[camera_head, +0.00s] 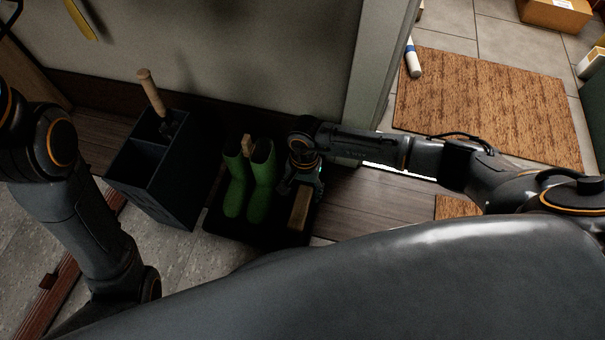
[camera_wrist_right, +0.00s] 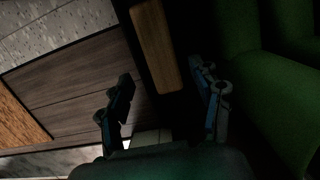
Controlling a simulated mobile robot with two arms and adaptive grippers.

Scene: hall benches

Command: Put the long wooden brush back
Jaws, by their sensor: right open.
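A long wooden brush (camera_head: 299,208), a pale brown block, lies on the black boot tray (camera_head: 270,236) to the right of the green boots. My right gripper (camera_head: 303,182) is open at the far end of this brush, close to the boots. In the right wrist view the brush (camera_wrist_right: 154,45) shows beyond and between the two spread fingers (camera_wrist_right: 162,78), with a gap on both sides. Whether its bristles are there cannot be seen. My left arm shows at the left, but its gripper is out of view.
Green boots (camera_head: 262,182) stand on the tray, with a small wooden piece (camera_head: 247,145) between them. A dark divided box (camera_head: 160,180) holding a wooden-handled item (camera_head: 151,92) stands left. A wall is behind; wooden floor (camera_head: 375,208) is clear at right.

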